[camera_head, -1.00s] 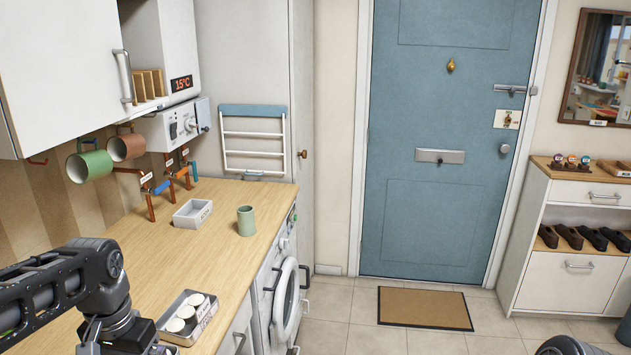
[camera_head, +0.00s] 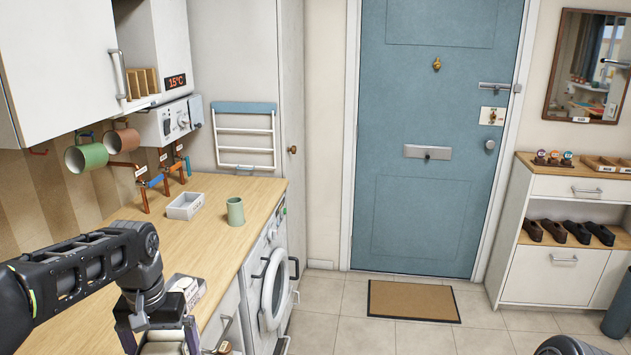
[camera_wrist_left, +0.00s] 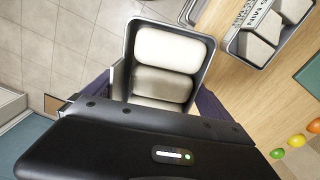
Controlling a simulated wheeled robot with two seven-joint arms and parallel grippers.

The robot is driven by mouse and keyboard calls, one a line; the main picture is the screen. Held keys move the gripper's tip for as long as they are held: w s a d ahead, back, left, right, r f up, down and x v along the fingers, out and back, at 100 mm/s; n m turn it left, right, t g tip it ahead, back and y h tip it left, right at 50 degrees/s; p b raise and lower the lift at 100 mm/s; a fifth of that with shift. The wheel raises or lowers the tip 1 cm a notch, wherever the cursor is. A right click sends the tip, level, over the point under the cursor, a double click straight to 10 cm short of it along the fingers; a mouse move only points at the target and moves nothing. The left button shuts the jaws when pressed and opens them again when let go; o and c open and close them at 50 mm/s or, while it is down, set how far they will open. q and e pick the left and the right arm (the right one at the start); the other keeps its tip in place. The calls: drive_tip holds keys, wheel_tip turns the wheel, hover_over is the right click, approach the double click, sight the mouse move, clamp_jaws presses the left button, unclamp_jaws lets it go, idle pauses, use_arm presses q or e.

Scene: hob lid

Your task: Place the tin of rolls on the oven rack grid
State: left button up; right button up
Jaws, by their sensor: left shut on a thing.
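My left gripper (camera_head: 165,342) is at the bottom of the head view, by the front edge of the worktop. It is shut on the tin of rolls (camera_head: 160,350), whose pale rolls partly show between its fingers. In the left wrist view the tin (camera_wrist_left: 129,48) is a grey metal box with pale rolls in a row, held between the fingers (camera_wrist_left: 165,105); its near end is hidden by the gripper. The tin seems to be above the floor, beside the worktop. My right gripper is not in view. I see no oven rack grid.
Coloured round things (camera_wrist_left: 296,140) lie on wood in the wrist view. The tiled floor (camera_head: 345,295) is mostly free.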

use_arm(q)
drive_tip(key=w+d+f+m, duration=0.1)
drive_tip(key=w+d+f, duration=0.2)
drive_tip(key=d, duration=0.3)
drive_tip(key=w+d+f+m, duration=0.1)
drive_tip(key=w+d+f, duration=0.2)
drive_tip(key=d+f, duration=0.2)
drive_tip(key=shift+d+f, duration=0.2)
drive_tip(key=shift+d, duration=0.75)
drive_tip(key=shift+w, duration=0.1)
